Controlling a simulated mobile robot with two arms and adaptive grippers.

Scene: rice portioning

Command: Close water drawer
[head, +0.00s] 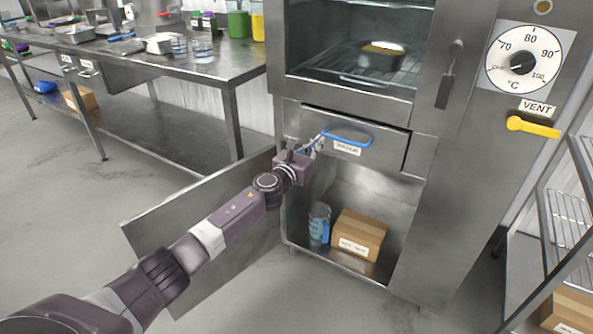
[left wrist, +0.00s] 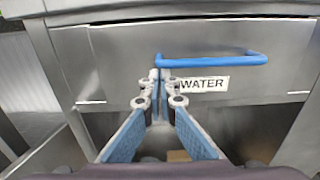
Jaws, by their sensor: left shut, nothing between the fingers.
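The water drawer (head: 377,147) is a steel front with a blue bar handle (head: 347,134) and a "WATER" label, below the oven chamber. Its face looks close to flush with the cabinet, with a dark gap along its right edge in the head view. My left gripper (head: 318,143) is shut and empty at the left end of the handle. In the left wrist view, the fingertips (left wrist: 158,75) are together in front of the drawer face (left wrist: 120,50), just below the left end of the handle (left wrist: 215,60). I cannot tell whether they touch it. My right gripper is not in view.
An opened lower door (head: 190,225) extends left under my arm. A yellow vent lever (head: 533,127) and dial (head: 522,62) are at right. A steel table (head: 225,72) stands at left.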

